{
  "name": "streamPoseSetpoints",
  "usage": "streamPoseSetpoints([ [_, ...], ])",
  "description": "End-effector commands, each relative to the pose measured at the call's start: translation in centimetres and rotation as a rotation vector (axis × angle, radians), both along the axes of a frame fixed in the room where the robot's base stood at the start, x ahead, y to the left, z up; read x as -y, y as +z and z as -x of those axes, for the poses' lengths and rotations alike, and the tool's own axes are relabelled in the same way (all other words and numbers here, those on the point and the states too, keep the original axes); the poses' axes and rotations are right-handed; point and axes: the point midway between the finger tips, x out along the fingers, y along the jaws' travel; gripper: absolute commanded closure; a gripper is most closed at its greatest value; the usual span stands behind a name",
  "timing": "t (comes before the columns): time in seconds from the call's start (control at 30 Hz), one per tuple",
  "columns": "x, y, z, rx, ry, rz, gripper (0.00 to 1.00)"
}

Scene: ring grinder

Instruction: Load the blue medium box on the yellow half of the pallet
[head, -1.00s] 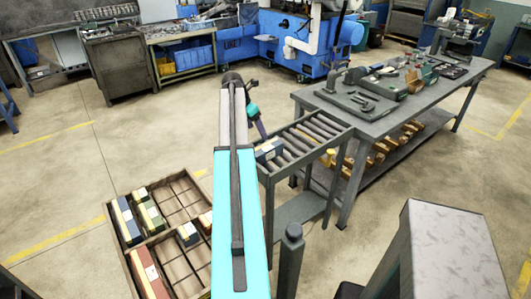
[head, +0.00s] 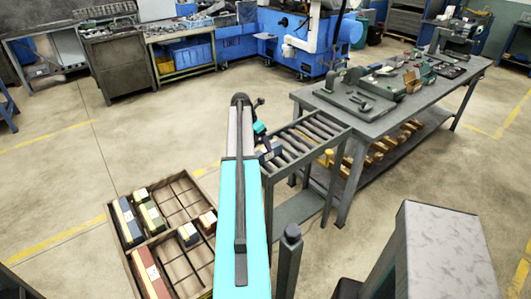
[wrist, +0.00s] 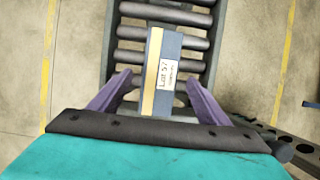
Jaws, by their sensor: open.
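A blue box (wrist: 174,75) with a yellow band and a white "Lot 57" label lies on the roller conveyor (wrist: 130,33) in the wrist view. My open gripper (wrist: 158,80) has its purple fingers on either side of the box's near part, with a gap on each side. In the head view the box (head: 273,153) shows only partly beside my gripper (head: 265,138) at the conveyor's left end. The divided wooden pallet (head: 161,236) is on the floor at lower left. I cannot make out which half is yellow.
The pallet holds a blue box (head: 127,221), a green box (head: 150,210), a red box (head: 150,272) and small boxes; several compartments are empty. A workbench (head: 375,120) with tools stands right of the conveyor. A grey post (head: 289,255) stands near the arm.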

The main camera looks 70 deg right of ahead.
Motion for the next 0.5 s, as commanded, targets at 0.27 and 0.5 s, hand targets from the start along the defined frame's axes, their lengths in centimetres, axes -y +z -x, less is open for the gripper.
streamPoseSetpoints([
  [0.27, 0.04, -0.11, 0.08, 0.000, -0.001, 0.000, 0.30],
  [0.5, 0.24, -0.49, 0.31, 0.000, -0.003, -0.001, 0.30],
])
